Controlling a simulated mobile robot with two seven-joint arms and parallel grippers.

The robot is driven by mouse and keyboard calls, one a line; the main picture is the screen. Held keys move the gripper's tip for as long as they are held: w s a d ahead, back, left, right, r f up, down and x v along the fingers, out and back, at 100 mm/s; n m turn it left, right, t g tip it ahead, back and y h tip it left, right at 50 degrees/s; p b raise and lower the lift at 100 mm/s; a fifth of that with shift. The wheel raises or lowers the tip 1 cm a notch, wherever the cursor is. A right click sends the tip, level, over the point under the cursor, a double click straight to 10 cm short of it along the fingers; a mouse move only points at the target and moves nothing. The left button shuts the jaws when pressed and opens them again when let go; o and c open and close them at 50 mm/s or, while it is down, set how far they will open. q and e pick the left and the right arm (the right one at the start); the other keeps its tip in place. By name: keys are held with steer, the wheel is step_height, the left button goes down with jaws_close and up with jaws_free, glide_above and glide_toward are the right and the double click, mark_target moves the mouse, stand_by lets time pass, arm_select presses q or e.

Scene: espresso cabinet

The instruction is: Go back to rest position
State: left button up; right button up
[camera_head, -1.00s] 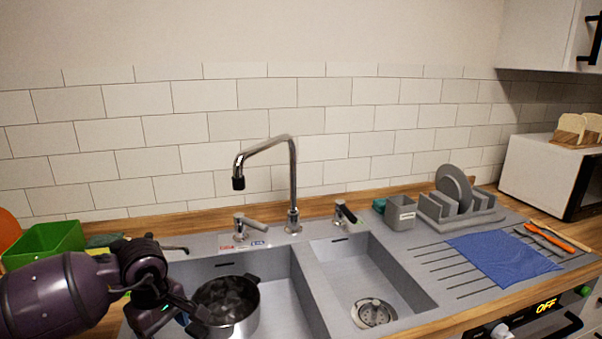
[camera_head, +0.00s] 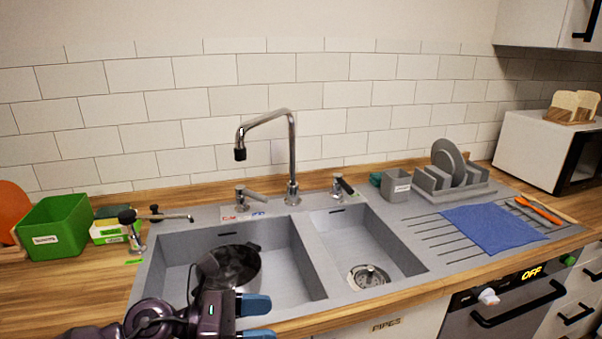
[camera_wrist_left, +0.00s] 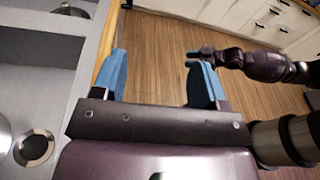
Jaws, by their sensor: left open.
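My left gripper (camera_head: 256,319) is low at the front edge of the sink in the head view, its blue fingertips apart and nothing between them. In the left wrist view the left gripper (camera_wrist_left: 160,78) is open and empty, with wooden floor beyond it. A metal pot (camera_head: 246,277) with dark contents stands in the left basin, partly hidden by my left arm.
The sink (camera_head: 292,258) has two basins, a tall tap (camera_head: 292,160) and a drainboard with a blue cloth (camera_head: 494,228). A green box (camera_head: 55,226) stands at the left on the wooden counter. A dish rack (camera_head: 452,187) stands at the back right. The floor (camera_wrist_left: 160,45) before the counter looks clear.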

arm_select(q)
steer(key=w+a+r+n+t+y, duration=0.1)
steer(key=a+r+n+t+y, duration=0.15)
steer(key=n+t, duration=0.65)
steer(key=w+a+r+n+t+y, duration=0.15)
steer(key=a+n+t, duration=0.35)
steer(key=n, duration=0.7)
steer(key=s+a+f+n+y, duration=0.1)
steer(key=a+f+n+y, duration=0.2)
steer(key=a+n+y, duration=0.4)
steer(key=s+a+f+n+y, duration=0.25)
steer(key=n+y, duration=0.25)
steer(key=n, duration=0.4)
steer(key=s+a+f+n+g, duration=0.2)
steer(key=s+f+n+g, duration=0.55)
steer(key=s, duration=0.25)
steer(key=s+a+f+n+g, duration=0.2)
steer(key=s+f+n+g, duration=0.5)
steer(key=s, duration=0.4)
steer(key=w+f+m+t, duration=0.2)
steer(key=w+f+t, duration=0.5)
steer(key=f+t, duration=0.2)
steer(key=shift+f, duration=1.05)
